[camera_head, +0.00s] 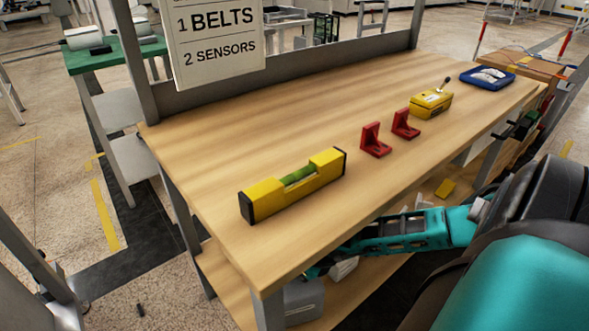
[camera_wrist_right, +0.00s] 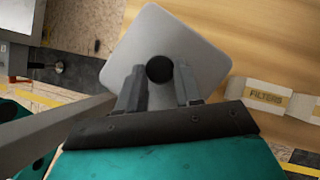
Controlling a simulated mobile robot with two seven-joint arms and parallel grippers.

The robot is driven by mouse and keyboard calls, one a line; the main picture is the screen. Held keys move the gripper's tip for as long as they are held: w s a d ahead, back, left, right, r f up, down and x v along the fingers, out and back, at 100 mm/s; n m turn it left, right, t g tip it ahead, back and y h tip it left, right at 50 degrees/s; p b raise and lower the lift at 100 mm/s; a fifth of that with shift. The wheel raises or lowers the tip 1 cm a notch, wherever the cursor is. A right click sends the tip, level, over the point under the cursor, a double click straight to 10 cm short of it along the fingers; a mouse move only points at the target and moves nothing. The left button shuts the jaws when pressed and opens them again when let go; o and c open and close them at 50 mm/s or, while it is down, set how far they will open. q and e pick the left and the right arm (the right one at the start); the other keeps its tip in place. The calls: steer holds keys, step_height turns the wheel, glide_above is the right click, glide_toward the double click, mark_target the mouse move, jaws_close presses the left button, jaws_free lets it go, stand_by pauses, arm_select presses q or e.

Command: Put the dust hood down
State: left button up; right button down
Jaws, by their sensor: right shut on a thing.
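The dust hood (camera_wrist_right: 190,50) is a grey, square-topped cover with a round black knob. In the right wrist view my right gripper (camera_wrist_right: 160,72) has its two fingers closed on either side of the knob. In the head view my teal right arm reaches in below the worktop, and the right gripper (camera_head: 314,271) is partly hidden by the table edge. The grey hood (camera_head: 304,303) shows under it, over the wooden lower shelf. Whether the hood touches the shelf cannot be told. My left gripper is not in view.
A box labelled FILTERS (camera_wrist_right: 265,97) lies on the shelf right of the hood. A table leg (camera_head: 268,311) stands close by the hood. On the worktop (camera_head: 220,150) are a yellow level (camera_head: 293,186), two red brackets (camera_head: 374,140), a yellow tool (camera_head: 431,103) and a blue tray (camera_head: 487,84).

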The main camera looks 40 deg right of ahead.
mark_target(290, 287)
step_height(290, 287, down, 3)
steer(key=shift+f+b, duration=0.2)
steer(key=shift+b, duration=0.7)
steer(key=c, duration=0.8)
jaws_free()
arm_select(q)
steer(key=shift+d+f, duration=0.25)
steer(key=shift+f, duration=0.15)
arm_select(e)
steer(key=shift+o, duration=0.2)
